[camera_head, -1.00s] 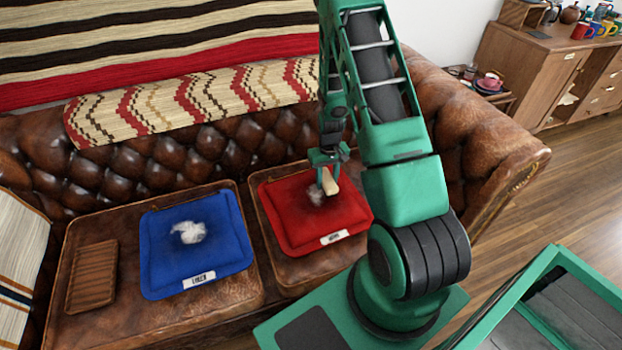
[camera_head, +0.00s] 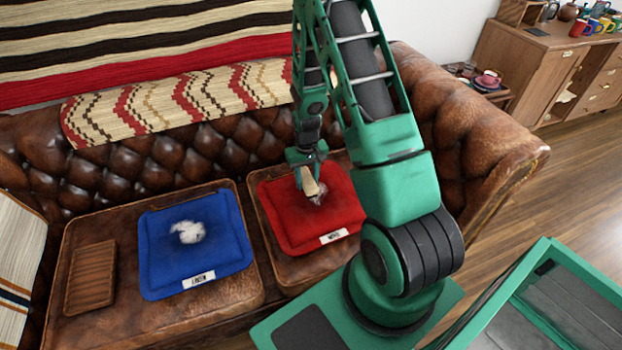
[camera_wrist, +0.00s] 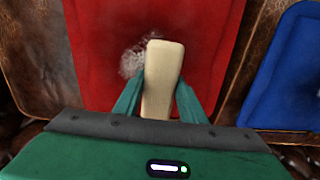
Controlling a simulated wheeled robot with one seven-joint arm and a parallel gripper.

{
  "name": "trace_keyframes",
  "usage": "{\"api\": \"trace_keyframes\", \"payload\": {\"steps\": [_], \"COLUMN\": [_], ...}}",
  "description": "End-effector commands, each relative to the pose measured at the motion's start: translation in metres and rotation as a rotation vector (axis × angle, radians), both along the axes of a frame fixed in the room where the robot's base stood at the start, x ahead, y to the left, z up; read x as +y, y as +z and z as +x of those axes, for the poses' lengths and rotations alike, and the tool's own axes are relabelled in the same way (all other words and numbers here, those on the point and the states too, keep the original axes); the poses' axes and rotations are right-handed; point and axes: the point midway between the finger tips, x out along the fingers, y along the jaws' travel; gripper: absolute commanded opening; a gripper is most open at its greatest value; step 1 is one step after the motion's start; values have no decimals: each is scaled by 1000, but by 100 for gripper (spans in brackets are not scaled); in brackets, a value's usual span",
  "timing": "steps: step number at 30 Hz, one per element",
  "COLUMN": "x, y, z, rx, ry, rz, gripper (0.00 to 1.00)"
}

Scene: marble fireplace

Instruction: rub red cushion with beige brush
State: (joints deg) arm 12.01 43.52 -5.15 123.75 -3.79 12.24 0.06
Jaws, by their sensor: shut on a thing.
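The red cushion (camera_head: 330,220) lies on the right seat of the brown leather sofa, with a white label at its front edge. A greyish-white fuzzy patch (camera_head: 318,194) marks its middle; the patch also shows in the wrist view (camera_wrist: 132,60). My gripper (camera_head: 306,182) is over the cushion, shut on the beige brush (camera_head: 310,184). In the wrist view the brush (camera_wrist: 162,75) sits between the two green fingers, its far end beside the patch. Its underside is hidden, so I cannot tell if it touches the cushion.
A blue cushion (camera_head: 195,250) with a larger white patch lies on the left seat. A brown ribbed tray (camera_head: 92,278) sits further left. The tufted sofa back and a patterned bolster (camera_head: 180,103) stand behind. A wooden cabinet (camera_head: 530,75) with mugs is at right.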

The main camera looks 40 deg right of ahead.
Motion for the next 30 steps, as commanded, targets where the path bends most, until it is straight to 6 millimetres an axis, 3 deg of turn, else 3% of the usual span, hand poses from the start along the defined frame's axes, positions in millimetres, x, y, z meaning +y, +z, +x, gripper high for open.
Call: {"api": "trace_keyframes", "payload": {"steps": [15,30], "x": [-1,0], "y": [46,50], "z": [0,0], "rx": [-1,0], "ry": [-1,1], "rz": [0,-1], "gripper": [9,9]}}
